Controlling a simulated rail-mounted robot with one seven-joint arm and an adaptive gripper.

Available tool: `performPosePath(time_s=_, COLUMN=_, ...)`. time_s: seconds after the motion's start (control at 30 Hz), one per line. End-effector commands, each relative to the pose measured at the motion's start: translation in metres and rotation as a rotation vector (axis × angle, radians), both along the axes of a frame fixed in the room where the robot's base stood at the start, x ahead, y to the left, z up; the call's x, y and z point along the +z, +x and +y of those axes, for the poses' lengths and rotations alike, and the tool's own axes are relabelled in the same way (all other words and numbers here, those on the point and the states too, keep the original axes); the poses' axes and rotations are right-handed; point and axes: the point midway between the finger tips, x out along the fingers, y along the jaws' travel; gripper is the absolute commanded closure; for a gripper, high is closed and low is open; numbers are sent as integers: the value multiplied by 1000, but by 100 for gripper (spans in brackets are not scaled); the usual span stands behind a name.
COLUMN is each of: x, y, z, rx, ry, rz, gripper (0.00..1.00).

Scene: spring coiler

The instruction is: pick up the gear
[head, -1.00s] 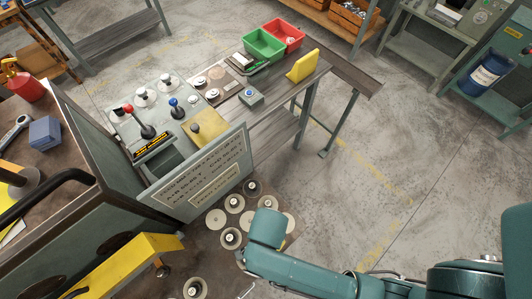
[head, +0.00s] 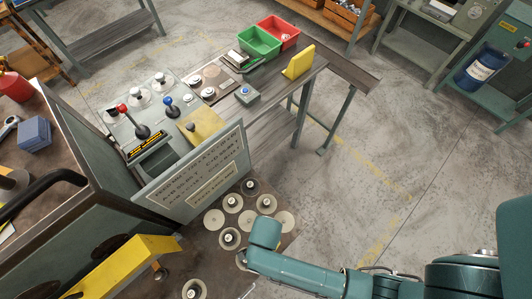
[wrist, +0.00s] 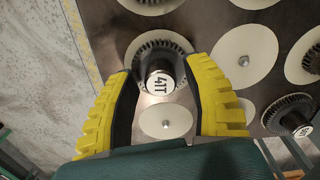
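In the wrist view a dark toothed gear (wrist: 150,47) with a black hub sits on a pale disc. The hub's white end face (wrist: 160,83) reads "41T". My gripper (wrist: 159,76) has its yellow fingers apart, one on each side of this hub. A gap shows on the left of the hub; the right finger is close to it, and I cannot tell if it touches. In the head view several geared discs, such as one upper disc (head: 233,203), lie on the brown board. My gripper is hidden there behind my teal arm.
Another hubbed gear (wrist: 290,112) and several plain pale discs, such as one with a pin (wrist: 168,121), crowd around the fingers. A grey sign panel (head: 195,178) stands beside the board in the head view. A bench (head: 287,105) with green and red bins is farther back.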

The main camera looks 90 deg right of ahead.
Motion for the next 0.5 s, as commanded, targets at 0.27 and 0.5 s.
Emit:
performPosePath(time_s=0.27, x=0, y=0, z=0, rx=0, ry=0, rz=0, gripper=100)
performPosePath(time_s=0.5, x=1, y=0, z=0, rx=0, ry=-1, rz=-1, gripper=100)
